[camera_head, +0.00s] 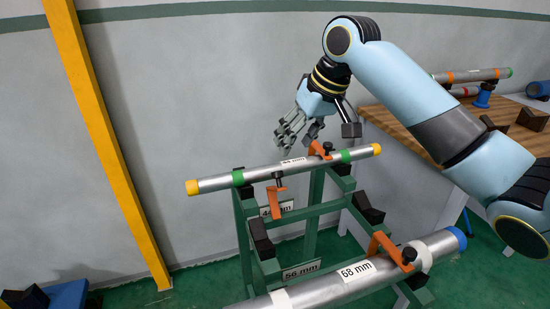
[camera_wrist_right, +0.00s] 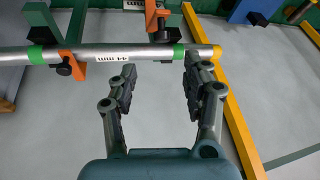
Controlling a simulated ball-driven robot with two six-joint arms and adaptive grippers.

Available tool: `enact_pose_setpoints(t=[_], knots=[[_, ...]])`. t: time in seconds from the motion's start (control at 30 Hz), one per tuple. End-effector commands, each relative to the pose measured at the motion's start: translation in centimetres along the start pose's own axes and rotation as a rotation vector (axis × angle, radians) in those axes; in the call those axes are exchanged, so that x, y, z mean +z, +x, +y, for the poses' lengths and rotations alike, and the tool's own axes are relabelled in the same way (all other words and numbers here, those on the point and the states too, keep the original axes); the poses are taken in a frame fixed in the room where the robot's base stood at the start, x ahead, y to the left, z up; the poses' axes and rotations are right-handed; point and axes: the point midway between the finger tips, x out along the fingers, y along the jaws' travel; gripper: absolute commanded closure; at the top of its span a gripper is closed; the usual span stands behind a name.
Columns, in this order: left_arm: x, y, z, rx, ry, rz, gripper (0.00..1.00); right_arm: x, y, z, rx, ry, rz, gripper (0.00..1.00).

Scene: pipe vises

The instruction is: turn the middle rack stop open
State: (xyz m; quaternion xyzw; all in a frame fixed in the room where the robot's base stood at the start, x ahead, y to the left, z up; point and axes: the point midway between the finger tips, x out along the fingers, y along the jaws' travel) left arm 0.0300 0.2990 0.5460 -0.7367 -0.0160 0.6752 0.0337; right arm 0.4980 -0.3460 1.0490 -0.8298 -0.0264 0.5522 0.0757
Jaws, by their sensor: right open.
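Three orange stops with black knobs show on the green rack. One stop (camera_head: 276,200) hangs in front of the 44 mm pipe (camera_head: 235,177), near its middle. Another (camera_head: 318,149) sits at that pipe's right part, and a third (camera_head: 382,243) sits over the 68 mm pipe. I take the hanging one as the middle stop, but cannot be sure. In the wrist view, it (camera_wrist_right: 151,12) is beyond the pipe and another stop (camera_wrist_right: 77,68) is left. My right gripper (camera_head: 316,134) is open and empty behind and above the 44 mm pipe. My left gripper is out of view.
The green rack (camera_head: 314,212) has a 56 mm label and dark support blocks. A wooden workbench (camera_head: 405,125) with another pipe stands at the back right. A yellow post (camera_head: 105,140) leans along the grey wall at left.

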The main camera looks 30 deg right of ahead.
Motion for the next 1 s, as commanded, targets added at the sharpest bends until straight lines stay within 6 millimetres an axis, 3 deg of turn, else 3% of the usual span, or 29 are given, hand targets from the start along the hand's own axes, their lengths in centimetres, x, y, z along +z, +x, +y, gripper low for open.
enact_pose_setpoints(t=[0.17, 0.5, 0.7, 0.93, 1.0], knots=[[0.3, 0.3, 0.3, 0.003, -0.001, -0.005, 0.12, 0.2, 3.0, -0.2, -0.005, 0.004, -0.004, 0.51], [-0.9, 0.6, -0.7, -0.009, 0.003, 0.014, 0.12, 0.1, 9.1, -0.1, -0.003, 0.002, -0.001, 0.51], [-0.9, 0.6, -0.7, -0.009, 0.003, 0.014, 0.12, 0.0, 10.4, -0.1, 0.0, 0.0, 0.0, 0.51], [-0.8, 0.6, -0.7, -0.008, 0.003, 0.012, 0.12, 0.0, 10.5, -0.1, 0.0, -0.001, 0.001, 0.51], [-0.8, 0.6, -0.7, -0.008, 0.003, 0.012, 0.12, 0.0, 10.5, -0.1, 0.0, -0.001, 0.001, 0.57]])
